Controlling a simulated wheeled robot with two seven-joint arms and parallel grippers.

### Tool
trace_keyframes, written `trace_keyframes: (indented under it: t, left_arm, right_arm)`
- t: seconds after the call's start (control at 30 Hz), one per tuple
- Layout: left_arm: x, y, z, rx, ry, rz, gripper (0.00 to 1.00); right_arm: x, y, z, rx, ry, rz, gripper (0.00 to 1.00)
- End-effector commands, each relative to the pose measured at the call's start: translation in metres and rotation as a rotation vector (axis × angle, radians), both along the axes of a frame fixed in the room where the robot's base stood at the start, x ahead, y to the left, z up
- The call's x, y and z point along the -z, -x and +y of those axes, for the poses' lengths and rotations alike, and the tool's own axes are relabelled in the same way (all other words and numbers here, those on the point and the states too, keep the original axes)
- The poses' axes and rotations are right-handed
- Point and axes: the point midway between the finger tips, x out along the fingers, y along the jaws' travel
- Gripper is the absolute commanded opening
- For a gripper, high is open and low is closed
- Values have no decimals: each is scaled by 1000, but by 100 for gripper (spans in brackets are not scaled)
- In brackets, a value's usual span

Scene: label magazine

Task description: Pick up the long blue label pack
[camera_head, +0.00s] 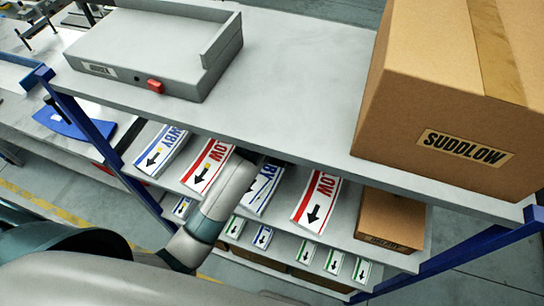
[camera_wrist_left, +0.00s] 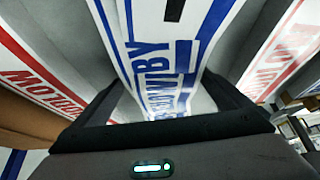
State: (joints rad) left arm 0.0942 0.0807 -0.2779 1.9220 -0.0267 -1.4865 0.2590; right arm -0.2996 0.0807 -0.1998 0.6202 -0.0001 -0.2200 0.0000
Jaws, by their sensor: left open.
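Two long white packs with blue print lie on the middle shelf in the head view. One is at the far left (camera_head: 158,150); the other long blue label pack (camera_head: 262,190) lies between two red ones and is partly hidden by my left arm. In the left wrist view a long blue label pack (camera_wrist_left: 168,65) runs between the fingers of my left gripper (camera_wrist_left: 165,102). The gripper is open, with a finger on each side of the pack; contact cannot be told. In the head view its fingers are mostly hidden under the upper shelf edge. My right gripper is not in view.
Long red packs lie to the left (camera_head: 205,170) and right (camera_head: 316,202) of the middle blue pack. The upper shelf (camera_head: 290,110) overhangs them. A small cardboard box (camera_head: 388,220) stands at the right. Small blue and green packs (camera_head: 262,237) lie on the shelf below.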

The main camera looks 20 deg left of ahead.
Motion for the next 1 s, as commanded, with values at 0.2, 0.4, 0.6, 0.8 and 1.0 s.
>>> trace_keyframes:
  t: [0.2, 0.4, 0.6, 0.8, 1.0]
  left_arm:
    - [0, 0, 0, 0, 0, 0, 98]
    - [0, 0, 0, 0, 0, 0, 76]
    - [-2, -1, 0, 0, 0, -4, 33]
    - [-2, -1, 0, 0, 0, -4, 33]
    - [-6, -1, 0, 0, 1, -5, 33]
  right_arm:
    - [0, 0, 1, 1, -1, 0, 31]
    - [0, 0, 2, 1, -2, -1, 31]
    - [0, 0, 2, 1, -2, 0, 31]
    - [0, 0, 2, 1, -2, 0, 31]
    - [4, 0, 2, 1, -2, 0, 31]
